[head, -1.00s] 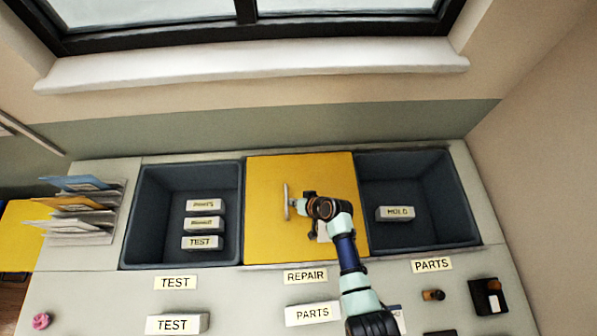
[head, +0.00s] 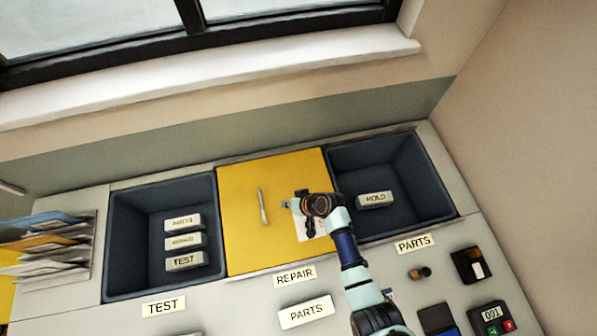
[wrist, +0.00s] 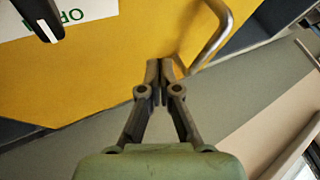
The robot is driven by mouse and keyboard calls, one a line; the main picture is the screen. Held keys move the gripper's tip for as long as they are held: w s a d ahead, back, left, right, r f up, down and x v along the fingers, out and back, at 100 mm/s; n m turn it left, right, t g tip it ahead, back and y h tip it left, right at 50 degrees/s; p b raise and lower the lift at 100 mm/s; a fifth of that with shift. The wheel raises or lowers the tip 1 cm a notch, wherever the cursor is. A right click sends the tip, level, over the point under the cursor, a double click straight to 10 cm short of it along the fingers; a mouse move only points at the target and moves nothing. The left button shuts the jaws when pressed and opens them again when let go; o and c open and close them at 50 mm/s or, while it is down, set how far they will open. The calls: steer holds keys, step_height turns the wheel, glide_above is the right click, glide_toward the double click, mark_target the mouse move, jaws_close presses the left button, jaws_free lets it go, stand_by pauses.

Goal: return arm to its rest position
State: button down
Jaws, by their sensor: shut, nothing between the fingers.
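My gripper (head: 287,204) is over the yellow lid (head: 238,232) of the middle bin in the head view, right of its metal handle (head: 263,206). In the wrist view my gripper (wrist: 159,68) is shut with its fingertips together and nothing between them. The handle (wrist: 213,40) is beside the fingertips there, apart from them in the picture. A white paper (head: 312,226) lies on the lid, partly hidden by my arm.
An open dark bin (head: 141,240) on the left holds several labelled blocks. Another dark bin (head: 412,205) on the right holds a MOLD block (head: 375,199). Files (head: 45,245) stand far left.

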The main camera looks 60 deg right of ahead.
steer(key=p+v, duration=0.1)
steer(key=v, duration=0.6)
steer(key=shift+a+r, duration=0.2)
steer(key=shift+a, duration=0.05)
steer(key=shift+w, duration=0.15)
steer(key=w+a+r+n, duration=0.4)
steer(key=w+a+r, duration=0.35)
steer(key=r, duration=0.35)
steer(key=w+a+r+n+t, duration=0.2)
steer(key=a+r, duration=0.8)
steer(key=r, duration=0.1)
steer(key=w+a+r+n+t, duration=0.2)
steer(key=a+r, duration=0.7)
steer(key=r, duration=0.1)
step_height(320, 180, up, 19)
steer(key=s+a+p, duration=0.1)
steer(key=p, duration=1.6)
steer(key=shift+a+n+t, duration=0.3)
steer(key=shift+t, duration=0.1)
